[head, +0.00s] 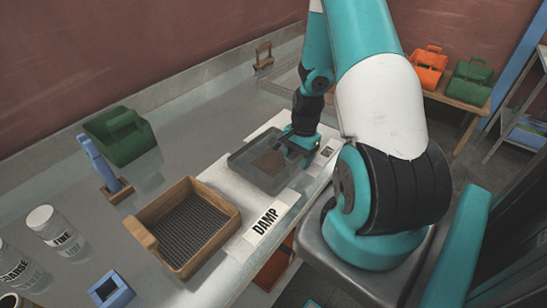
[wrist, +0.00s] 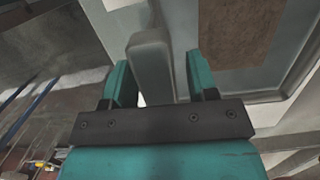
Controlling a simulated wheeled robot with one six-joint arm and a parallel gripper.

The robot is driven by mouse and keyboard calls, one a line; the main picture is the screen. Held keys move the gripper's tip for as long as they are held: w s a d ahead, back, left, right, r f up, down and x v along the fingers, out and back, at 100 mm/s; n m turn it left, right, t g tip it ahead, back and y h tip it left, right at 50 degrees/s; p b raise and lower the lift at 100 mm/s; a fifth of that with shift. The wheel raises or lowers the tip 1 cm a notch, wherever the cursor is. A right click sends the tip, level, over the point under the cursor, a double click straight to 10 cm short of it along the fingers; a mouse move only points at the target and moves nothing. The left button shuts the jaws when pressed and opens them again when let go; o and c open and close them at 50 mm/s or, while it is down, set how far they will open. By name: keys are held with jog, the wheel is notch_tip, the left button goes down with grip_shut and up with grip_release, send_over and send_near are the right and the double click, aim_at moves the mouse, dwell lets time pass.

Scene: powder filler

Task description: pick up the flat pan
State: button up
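The flat pan (head: 252,176) is a shallow grey rectangular tray with a patch of brown powder (head: 269,162) on its floor. It sits on the white strip near the counter's front edge. It also shows at the right of the wrist view, with the brown powder (wrist: 239,28) inside. My gripper (head: 298,145) is low at the pan's right end. In the wrist view the grey pan handle (wrist: 152,65) lies between the two teal fingers of my gripper (wrist: 158,80). Narrow gaps show beside the handle, so the fingers look open around it.
A wooden sieve (head: 190,222) stands left of the pan, beside the DAMP label (head: 266,221). A green caddy (head: 120,135), a blue-handled tool (head: 101,165) and labelled jars (head: 55,232) are further left. A blue square holder (head: 110,291) is at the front.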

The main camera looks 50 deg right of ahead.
grip_shut()
